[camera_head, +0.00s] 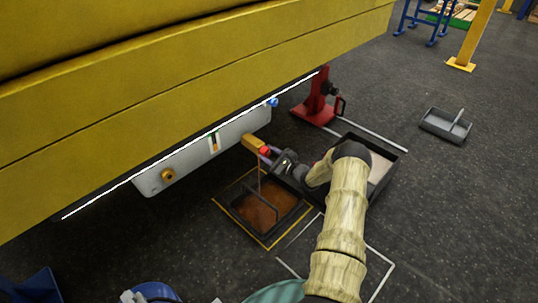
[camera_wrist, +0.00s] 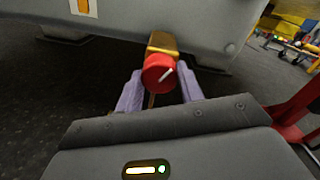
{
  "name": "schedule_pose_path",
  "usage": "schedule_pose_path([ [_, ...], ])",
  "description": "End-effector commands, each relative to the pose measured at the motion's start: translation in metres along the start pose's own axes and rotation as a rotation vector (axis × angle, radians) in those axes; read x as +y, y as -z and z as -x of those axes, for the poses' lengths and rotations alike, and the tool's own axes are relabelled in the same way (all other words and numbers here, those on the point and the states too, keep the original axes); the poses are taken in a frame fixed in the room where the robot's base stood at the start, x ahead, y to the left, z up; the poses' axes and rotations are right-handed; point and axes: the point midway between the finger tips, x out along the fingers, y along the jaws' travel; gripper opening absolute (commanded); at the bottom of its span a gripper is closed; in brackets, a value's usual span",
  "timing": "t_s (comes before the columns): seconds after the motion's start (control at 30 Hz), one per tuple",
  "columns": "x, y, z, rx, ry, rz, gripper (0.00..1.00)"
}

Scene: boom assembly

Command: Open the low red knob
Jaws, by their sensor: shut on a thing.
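The low red knob (camera_wrist: 158,74) sits on the end of a brass-yellow fitting (camera_wrist: 162,42) under the grey housing. A thin brown streak (camera_head: 259,178) runs down from the fitting to the dark tray (camera_head: 235,212) with brown contents.
The yellow boom (camera_head: 200,75) hangs over the grey housing (camera_head: 190,158), which has an orange knob (camera_head: 168,176) and a blue knob (camera_head: 273,102). A red jack-like stand (camera_head: 318,100) is close behind. Another dark tray (camera_head: 392,172) lies behind my arm.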

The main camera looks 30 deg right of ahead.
Motion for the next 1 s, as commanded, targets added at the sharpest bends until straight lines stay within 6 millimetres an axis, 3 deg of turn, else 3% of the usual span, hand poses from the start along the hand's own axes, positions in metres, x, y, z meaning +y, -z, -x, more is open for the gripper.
schedule_pose_path([
  [0.1,0.003,0.002,0.001,0.004,-0.006,-0.002,0.15],
  [0.13,0.003,0.002,0.001,0.004,-0.006,-0.002,0.41],
  [0.23,0.003,0.002,0.001,0.003,-0.005,-0.001,0.59],
  [0.67,0.0,0.0,0.009,0.003,-0.001,0.0,0.59],
  [1.0,-0.001,-0.002,0.068,0.004,-0.001,-0.002,0.59],
])
